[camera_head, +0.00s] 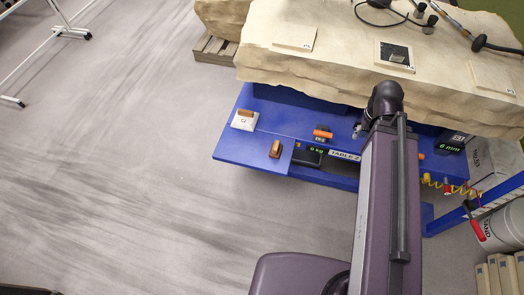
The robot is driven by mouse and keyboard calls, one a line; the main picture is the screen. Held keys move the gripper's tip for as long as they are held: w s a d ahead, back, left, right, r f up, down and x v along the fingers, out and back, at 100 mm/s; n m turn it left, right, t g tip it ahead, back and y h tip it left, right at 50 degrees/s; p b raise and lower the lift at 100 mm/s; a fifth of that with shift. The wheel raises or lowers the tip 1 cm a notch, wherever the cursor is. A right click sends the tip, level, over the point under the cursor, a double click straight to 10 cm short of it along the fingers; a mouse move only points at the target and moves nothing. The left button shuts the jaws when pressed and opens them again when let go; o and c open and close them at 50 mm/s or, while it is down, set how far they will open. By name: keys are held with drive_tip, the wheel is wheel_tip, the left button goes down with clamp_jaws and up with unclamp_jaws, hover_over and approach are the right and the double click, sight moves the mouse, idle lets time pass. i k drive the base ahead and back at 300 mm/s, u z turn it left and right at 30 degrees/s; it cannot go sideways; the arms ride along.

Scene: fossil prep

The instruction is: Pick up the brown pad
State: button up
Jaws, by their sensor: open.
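A small brown pad (275,149) lies on the near edge of the blue table (228,147), left of a black scale-like box. My arm reaches up the picture over the right part of the table, to the right of both brown pieces. My gripper does not show; the far end of the arm is hidden behind its own links.
A large pale rock slab (345,60) rises behind the table. Blue posts, drums and boxes crowd the right.

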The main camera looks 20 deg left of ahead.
sight(274, 152)
drive_tip(key=u, duration=0.85)
drive_tip(key=k, duration=0.95)
drive_tip(key=z, duration=0.05)
drive_tip(key=i, duration=0.85)
